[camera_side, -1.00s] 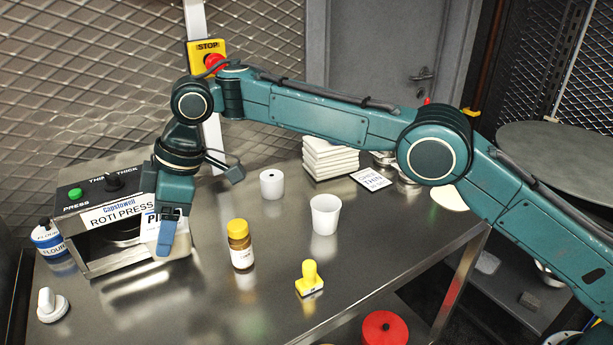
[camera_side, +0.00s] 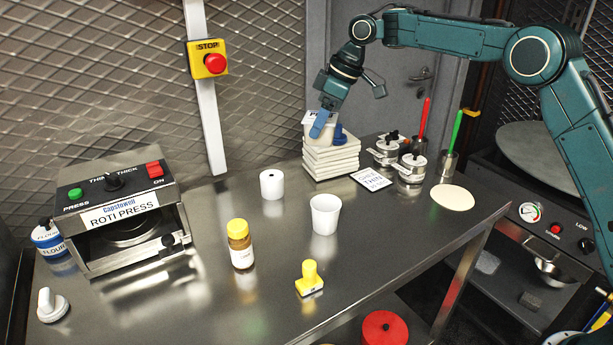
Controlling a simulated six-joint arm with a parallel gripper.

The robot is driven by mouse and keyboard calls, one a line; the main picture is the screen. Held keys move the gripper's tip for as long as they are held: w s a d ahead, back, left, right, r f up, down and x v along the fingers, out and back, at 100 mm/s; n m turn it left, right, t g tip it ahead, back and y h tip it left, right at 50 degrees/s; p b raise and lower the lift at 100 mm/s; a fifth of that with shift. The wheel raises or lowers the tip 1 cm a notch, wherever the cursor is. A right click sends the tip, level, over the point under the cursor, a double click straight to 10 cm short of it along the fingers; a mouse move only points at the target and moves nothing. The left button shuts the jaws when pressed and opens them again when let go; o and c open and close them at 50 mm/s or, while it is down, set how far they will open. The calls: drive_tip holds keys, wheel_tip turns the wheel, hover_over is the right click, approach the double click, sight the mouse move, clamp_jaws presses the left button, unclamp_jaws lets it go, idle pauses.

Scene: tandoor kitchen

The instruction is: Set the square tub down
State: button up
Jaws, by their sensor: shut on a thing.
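My gripper (camera_side: 326,125), with blue fingers, is shut on the white square tub (camera_side: 310,120). The tub is upright, at the top of a stack of flat white boxes (camera_side: 331,160) near the back of the steel table. The fingers hide part of the tub. I cannot tell whether its base touches the top box or hangs just above it.
The roti press (camera_side: 115,210) stands at the left. Lidded pots (camera_side: 411,168) and a small sign (camera_side: 371,179) are right of the stack.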

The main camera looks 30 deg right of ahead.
drive_tip(key=s+d+r+m+t+h, duration=0.15)
drive_tip(key=s+d, duration=0.25)
drive_tip(key=d, duration=0.8)
drive_tip(key=s+d+r+m, duration=0.1)
drive_tip(key=s+d+m, duration=0.25)
drive_tip(key=d, duration=0.95)
drive_tip(key=s+d+r+m+h, duration=0.1)
drive_tip(key=s+d+m, duration=0.3)
drive_tip(key=s+d, duration=1)
drive_tip(key=shift+s+d+h, duration=0.35)
drive_tip(key=shift+s+h, duration=0.1)
drive_tip(key=shift+s, duration=0.55)
wheel_tip(320, 180, down, 20)
drive_tip(key=shift+r, duration=0.1)
drive_tip(key=o, duration=1.1)
drive_tip(key=shift+f, duration=0.2)
